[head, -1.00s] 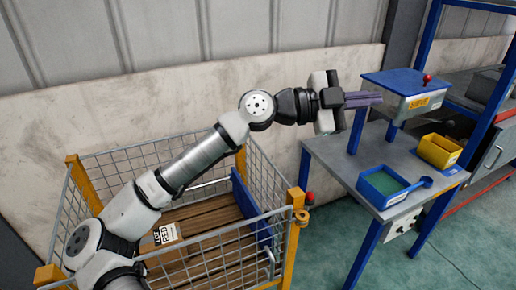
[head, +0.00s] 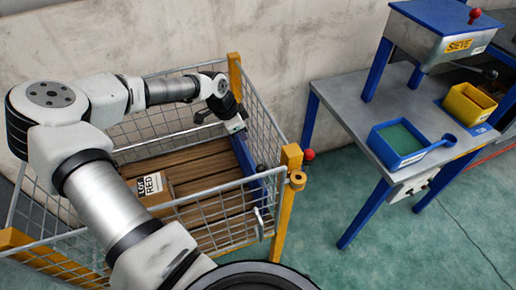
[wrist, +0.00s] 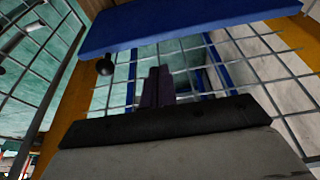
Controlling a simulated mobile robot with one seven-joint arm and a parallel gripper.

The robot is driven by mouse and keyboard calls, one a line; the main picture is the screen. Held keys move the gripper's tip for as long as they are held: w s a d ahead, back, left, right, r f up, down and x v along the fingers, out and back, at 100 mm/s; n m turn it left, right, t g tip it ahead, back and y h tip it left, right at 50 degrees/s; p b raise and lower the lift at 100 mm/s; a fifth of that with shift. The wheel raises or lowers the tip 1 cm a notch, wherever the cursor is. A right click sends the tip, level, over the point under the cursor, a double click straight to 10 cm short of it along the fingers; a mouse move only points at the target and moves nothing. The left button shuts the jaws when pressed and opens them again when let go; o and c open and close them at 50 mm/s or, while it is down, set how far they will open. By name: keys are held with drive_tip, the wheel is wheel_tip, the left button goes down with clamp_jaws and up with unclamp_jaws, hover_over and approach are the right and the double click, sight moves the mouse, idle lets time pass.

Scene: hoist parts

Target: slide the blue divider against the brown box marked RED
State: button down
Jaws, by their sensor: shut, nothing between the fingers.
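The brown box (head: 153,188), with a white label reading LOT RED, sits on the slatted wooden floor at the left inside the wire cage. The blue divider (head: 243,158) stands upright at the cage's right side, with bare slats between it and the box. In the wrist view the divider (wrist: 180,25) crosses the top of the picture. My gripper (head: 236,126) is angled down at the divider's far end. Its purple fingers (wrist: 157,82) are together and empty, and the head view hides them. I cannot tell whether they touch the divider.
The wire cage (head: 282,135) has orange corner posts and mesh walls around the divider. A grey table (head: 355,112) to the right holds a sieve box (head: 440,40), a blue tray (head: 375,143) and a yellow bin (head: 448,103). Green floor lies between.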

sight(247, 157)
drive_tip(key=s+p+x, duration=0.1)
drive_tip(key=p+x, duration=0.1)
drive_tip(key=x, duration=0.8)
drive_tip(key=shift+w, duration=0.45)
drive_tip(key=shift+a, duration=0.1)
